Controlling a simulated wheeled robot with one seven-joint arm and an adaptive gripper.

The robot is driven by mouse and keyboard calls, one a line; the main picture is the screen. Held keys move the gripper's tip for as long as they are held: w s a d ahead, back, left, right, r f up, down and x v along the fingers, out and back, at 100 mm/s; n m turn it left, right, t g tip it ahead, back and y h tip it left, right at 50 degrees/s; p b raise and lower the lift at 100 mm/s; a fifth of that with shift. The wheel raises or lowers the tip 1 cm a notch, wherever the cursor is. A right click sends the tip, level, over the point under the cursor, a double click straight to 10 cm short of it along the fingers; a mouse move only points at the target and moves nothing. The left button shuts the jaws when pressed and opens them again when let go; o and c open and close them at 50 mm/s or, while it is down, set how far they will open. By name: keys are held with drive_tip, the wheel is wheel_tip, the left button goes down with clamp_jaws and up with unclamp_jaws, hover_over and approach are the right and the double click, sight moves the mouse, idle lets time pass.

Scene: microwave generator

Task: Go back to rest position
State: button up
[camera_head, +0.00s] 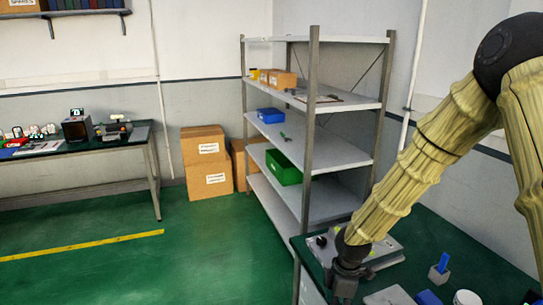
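My gripper (347,283) is at the lower middle right of the head view, at the end of my arm in a ribbed yellowish cover. It points down over the near left edge of a green-topped table (465,262). The fingers are small, dark and close to the bottom edge of the picture, so I cannot tell whether they are open or shut. I see no object clearly held in it.
A grey flat device (385,255) lies beside my gripper. A blue item in a grey block (440,267) and a white round thing (466,297) stand on the table. A metal shelf (318,152) stands behind. Open green floor (150,265) lies left.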

drive_tip(key=s+a+f+m+y+b, duration=0.1)
drive_tip(key=s+f+m, duration=0.7)
drive_tip(key=s+f, duration=0.75)
drive_tip(key=s+d+f+m+h+b, duration=0.1)
drive_tip(key=s+d+f+m, duration=0.2)
drive_tip(key=s, duration=0.5)
drive_tip(key=s+d+f+m+h+b, duration=0.1)
drive_tip(key=s+d+f+m, duration=0.2)
drive_tip(key=s+f+m, duration=0.2)
drive_tip(key=shift+s+f+m, duration=0.4)
drive_tip(key=shift+s+f, duration=1.05)
drive_tip(key=shift+s, duration=0.75)
